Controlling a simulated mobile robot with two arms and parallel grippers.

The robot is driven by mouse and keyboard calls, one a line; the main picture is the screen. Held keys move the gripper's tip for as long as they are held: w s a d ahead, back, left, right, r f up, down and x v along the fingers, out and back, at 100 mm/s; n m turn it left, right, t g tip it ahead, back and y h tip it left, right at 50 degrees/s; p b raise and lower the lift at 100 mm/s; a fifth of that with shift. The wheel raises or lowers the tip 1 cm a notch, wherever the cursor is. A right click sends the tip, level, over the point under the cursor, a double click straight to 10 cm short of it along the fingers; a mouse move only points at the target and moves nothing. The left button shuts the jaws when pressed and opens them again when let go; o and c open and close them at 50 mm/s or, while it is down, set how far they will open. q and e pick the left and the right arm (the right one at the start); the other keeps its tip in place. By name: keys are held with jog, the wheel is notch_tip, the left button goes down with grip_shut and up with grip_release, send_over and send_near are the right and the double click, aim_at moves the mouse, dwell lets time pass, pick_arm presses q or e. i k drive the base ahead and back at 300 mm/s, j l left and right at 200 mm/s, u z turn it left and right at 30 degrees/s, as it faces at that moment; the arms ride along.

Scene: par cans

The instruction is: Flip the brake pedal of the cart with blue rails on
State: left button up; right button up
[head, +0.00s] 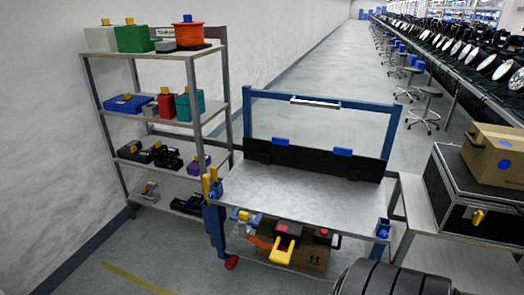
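The cart with blue rails (300,205) stands in the middle of the head view, with a bare grey top deck and a blue push frame (318,98) at its far side. A small red pedal (231,262) sits low near the floor at the cart's front left corner. It is small in the picture, and I cannot tell whether it is up or down. Neither of my grippers shows in this view. A black ribbed rounded part at the bottom right looks like part of my own body.
A shelf rack (190,60) with bins and tools stands behind left. A cardboard box (312,255) and tools sit on the cart's lower deck. A table with a black case (470,205) and a carton (492,152) is at right. The floor left of the cart is clear.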

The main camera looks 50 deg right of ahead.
aim_at(231, 262)
jog(key=z, duration=1.35)
